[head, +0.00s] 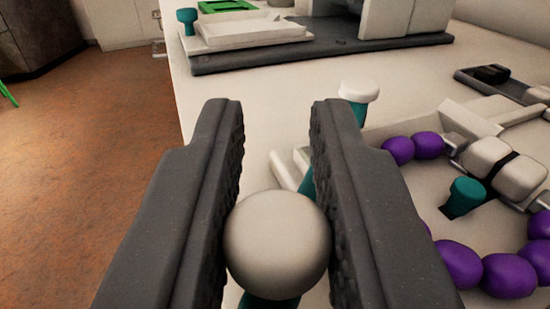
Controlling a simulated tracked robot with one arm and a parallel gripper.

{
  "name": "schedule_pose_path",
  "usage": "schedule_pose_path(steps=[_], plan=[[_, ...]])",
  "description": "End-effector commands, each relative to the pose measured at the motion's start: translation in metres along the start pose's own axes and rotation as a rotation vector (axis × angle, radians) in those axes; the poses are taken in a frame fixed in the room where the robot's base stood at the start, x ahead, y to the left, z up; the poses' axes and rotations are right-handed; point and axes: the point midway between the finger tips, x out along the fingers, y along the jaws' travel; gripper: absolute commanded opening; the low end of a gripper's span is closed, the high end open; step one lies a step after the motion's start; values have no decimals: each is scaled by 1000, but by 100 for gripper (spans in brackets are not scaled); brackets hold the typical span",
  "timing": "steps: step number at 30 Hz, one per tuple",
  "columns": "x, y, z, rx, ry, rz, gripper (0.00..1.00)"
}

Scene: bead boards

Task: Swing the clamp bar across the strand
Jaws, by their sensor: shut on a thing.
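My gripper (277,185) is shut on a pale grey ball knob (277,245), with one dark finger on each side of it. Teal parts show below the knob and between the fingers (307,184); they look like the clamp bar, but my right finger hides much of it. A teal post with a white cap (359,91) stands just beyond that finger. The strand of purple beads (508,276) and pale beads (490,157) curves over the board at the right, apart from the knob. My right finger covers part of the strand's left side.
A teal peg (465,195) stands inside the strand's curve. A dark base (320,56) with a white tray (250,33) and a green frame (228,6) lies at the back. A dark tray (480,82) is at the far right. The table's left edge drops to a brown floor (90,130).

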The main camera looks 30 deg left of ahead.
Motion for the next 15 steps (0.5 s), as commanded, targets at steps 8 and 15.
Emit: schedule_pose_path(steps=[8, 15], plan=[[1, 3, -6, -2, 13, 7, 39], [1, 1, -4, -1, 8, 4, 40]])
